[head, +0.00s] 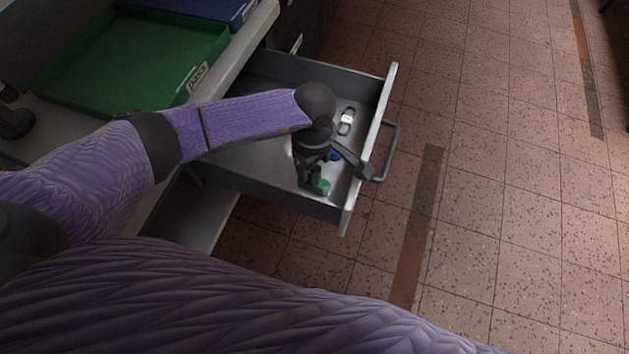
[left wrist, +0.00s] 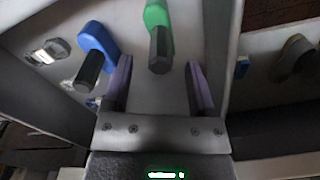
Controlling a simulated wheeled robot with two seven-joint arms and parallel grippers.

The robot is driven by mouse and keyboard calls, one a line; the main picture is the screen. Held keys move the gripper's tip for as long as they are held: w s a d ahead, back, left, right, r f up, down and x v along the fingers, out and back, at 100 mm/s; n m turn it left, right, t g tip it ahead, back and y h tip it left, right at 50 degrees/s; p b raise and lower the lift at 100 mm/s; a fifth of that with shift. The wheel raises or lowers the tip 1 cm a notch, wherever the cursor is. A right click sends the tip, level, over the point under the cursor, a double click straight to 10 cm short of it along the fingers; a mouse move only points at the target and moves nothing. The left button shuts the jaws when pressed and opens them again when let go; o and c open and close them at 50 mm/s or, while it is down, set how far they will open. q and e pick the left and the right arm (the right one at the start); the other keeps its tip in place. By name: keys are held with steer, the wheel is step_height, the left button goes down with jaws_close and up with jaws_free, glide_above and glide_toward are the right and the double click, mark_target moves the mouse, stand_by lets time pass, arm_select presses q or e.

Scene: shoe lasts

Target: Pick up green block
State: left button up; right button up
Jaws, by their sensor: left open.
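The green block (head: 320,187) lies in the open drawer near its front corner. In the left wrist view the green block (left wrist: 157,14) is at the top middle, with a dark cylindrical part (left wrist: 159,52) pointing toward the camera. My left gripper (head: 311,181) is over the drawer, right beside the green block in the head view. In the left wrist view its two fingers (left wrist: 158,64) are apart, and the dark part shows in the gap between their tips. I see no clear contact. My right gripper is out of view.
The drawer (head: 265,181) also holds a blue object (left wrist: 97,40) with a dark peg, left of the green block in the wrist view, and a small whitish item (head: 346,121). Drawer walls stand close around. A green tray (head: 140,62) sits on the counter. The floor is clear.

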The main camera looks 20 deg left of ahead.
arm_select(q)
steer(key=shift+a+f+b, duration=0.15)
steer(key=shift+f+b, duration=0.15)
steer(key=shift+f, duration=1.05)
